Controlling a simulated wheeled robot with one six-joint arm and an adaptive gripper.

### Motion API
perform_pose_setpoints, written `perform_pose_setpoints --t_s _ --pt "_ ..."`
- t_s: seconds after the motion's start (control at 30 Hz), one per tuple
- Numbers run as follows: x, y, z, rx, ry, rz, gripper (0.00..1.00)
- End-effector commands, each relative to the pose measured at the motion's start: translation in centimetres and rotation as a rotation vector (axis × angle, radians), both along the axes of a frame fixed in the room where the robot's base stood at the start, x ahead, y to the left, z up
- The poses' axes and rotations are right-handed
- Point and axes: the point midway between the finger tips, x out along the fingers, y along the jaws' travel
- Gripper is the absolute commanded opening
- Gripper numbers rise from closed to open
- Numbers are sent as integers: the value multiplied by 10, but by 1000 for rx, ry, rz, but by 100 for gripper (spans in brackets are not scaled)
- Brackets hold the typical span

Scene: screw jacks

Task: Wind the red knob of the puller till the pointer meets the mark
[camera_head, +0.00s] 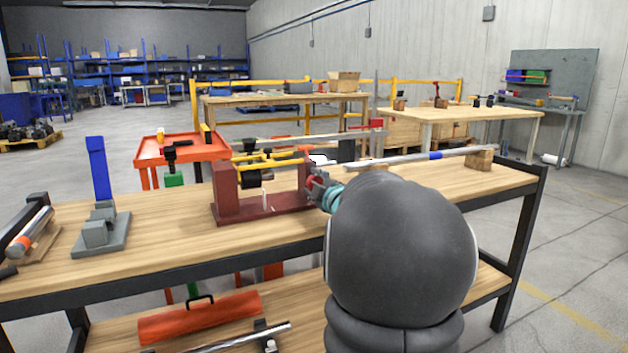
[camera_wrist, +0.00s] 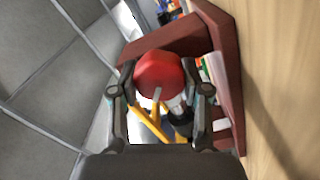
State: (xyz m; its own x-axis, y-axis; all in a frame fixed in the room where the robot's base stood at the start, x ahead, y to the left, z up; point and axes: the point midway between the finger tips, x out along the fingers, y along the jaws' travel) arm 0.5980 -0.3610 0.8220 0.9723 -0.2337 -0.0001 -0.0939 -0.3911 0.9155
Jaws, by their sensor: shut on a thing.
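The puller is a dark red frame (camera_head: 224,193) standing on the bench, with yellow arms (camera_head: 262,164) inside and above it. Its right end faces my arm. The red knob (camera_head: 311,182) sits at that end, partly covered by my gripper (camera_head: 318,189). In the wrist view the knob (camera_wrist: 158,72) is between the two fingers of my gripper (camera_wrist: 158,91), which are shut on it from both sides. A pale strip (camera_wrist: 205,68) shows beside the knob inside the frame (camera_wrist: 228,60). I cannot make out the pointer or the mark clearly.
On the wooden bench (camera_head: 160,228), a grey-and-blue jack (camera_head: 101,225) stands left, beside an orange-and-silver tool (camera_head: 30,232). A long silver bar (camera_head: 400,159) rests on a wood block (camera_head: 479,160) at right. An orange cart (camera_head: 180,149) stands behind. The bench between jack and puller is clear.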

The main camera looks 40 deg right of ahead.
Motion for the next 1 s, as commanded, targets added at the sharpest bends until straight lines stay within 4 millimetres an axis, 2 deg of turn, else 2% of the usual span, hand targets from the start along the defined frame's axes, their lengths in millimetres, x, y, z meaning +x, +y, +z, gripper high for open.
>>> perform_pose_setpoints --t_s 0.3,0.73,0.77,0.8,0.87,1.0 --pt "0 -1 1 82 -22 -1 12" --pt "0 -1 1 89 -23 -1 12" --pt "0 -1 1 89 -23 -1 49" --pt "0 -1 1 89 -23 -1 59" --pt "0 -1 1 89 -22 0 72" --pt "0 0 1 88 -22 0 72"
